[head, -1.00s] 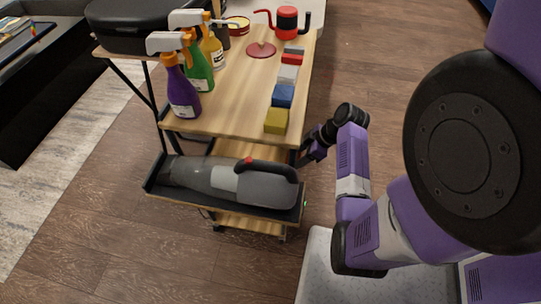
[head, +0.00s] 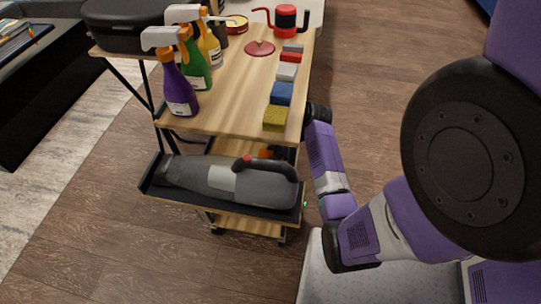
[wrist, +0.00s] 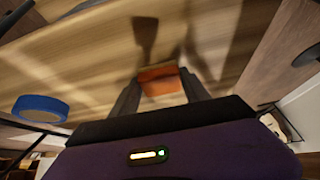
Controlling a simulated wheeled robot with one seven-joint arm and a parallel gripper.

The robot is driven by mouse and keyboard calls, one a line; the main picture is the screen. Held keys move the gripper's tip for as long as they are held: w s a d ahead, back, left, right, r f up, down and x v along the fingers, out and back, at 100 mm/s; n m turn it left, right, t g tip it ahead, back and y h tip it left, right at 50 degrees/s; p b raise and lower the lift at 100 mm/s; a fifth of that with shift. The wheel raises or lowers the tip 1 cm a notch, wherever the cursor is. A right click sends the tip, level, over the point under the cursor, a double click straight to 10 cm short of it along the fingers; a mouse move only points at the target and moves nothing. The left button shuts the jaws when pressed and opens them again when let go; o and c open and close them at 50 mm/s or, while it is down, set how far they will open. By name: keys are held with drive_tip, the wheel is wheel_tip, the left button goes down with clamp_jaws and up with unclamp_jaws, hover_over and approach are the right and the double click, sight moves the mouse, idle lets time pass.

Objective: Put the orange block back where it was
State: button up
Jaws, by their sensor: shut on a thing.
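The orange block (wrist: 160,79) is between the two dark fingers of my gripper (wrist: 159,90) in the wrist view, and the gripper is shut on it. Wood of a cart shelf (wrist: 85,62) fills the view around it. I cannot tell whether the block touches the wood. In the head view a small orange patch (head: 266,153), probably the block, shows beneath the cart's top board (head: 235,90). There my gripper is hidden by the cart, and my arm reaches in from the right side.
On the top board are yellow (head: 276,118), blue (head: 281,94) and other blocks in a row, and several spray bottles (head: 178,88) at left. A handheld vacuum (head: 225,180) lies in the front tray (head: 222,203). A blue ring (wrist: 40,108) shows left in the wrist view.

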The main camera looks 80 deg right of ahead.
drive_tip(key=shift+f, duration=0.1)
drive_tip(key=o, duration=1.3)
drive_tip(key=p+v, duration=0.3)
drive_tip(key=v, duration=0.9)
drive_tip(key=shift+d, duration=0.1)
